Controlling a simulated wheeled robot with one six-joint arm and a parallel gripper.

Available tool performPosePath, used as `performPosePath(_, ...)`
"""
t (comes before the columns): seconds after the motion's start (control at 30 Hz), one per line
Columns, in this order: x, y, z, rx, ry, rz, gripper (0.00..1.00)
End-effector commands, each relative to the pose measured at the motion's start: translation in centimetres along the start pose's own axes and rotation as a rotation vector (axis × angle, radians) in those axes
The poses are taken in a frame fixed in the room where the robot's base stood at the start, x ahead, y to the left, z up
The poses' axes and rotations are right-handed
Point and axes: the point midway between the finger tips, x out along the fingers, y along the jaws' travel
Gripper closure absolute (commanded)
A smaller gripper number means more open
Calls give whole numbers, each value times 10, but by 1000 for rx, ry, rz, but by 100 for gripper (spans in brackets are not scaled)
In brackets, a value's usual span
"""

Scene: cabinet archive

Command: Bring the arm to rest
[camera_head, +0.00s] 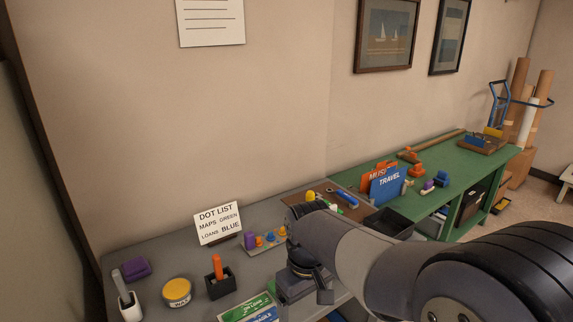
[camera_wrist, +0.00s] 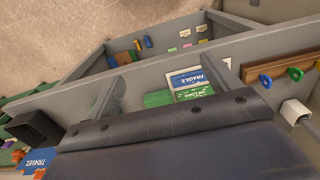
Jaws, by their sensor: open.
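My gripper (camera_head: 306,287) hangs at the end of my arm, over the front edge of the grey table (camera_head: 150,278) in the head view. In the wrist view its two fingers stand wide apart (camera_wrist: 163,80), with nothing held between them. The green ON LOAN card (camera_head: 246,307) and blue FRAGILE card (camera_head: 262,316) lie just left of the gripper in the head view. In the wrist view the green card (camera_wrist: 158,98) and blue card (camera_wrist: 186,78) show beyond the gripper, between the fingers. My arm hides part of the table behind it.
A DOT LIST sign (camera_head: 217,223), yellow wax tin (camera_head: 177,291), black holder (camera_head: 219,284), white cup (camera_head: 130,308) and purple block (camera_head: 136,268) stand on the grey table. A black bin (camera_head: 390,223) and TRAVEL folder (camera_head: 386,185) are beyond my arm. The green bench (camera_head: 450,160) runs rightward.

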Motion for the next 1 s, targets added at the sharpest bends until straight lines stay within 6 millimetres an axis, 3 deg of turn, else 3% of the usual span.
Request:
performPosePath(0.17,0,0,0,0,-1,0,16)
performPosePath(0.3,20,6,3,32,-6,-2,16)
performPosePath(0.5,32,11,4,56,-2,0,16)
performPosePath(1.0,36,12,6,69,-5,-4,16)
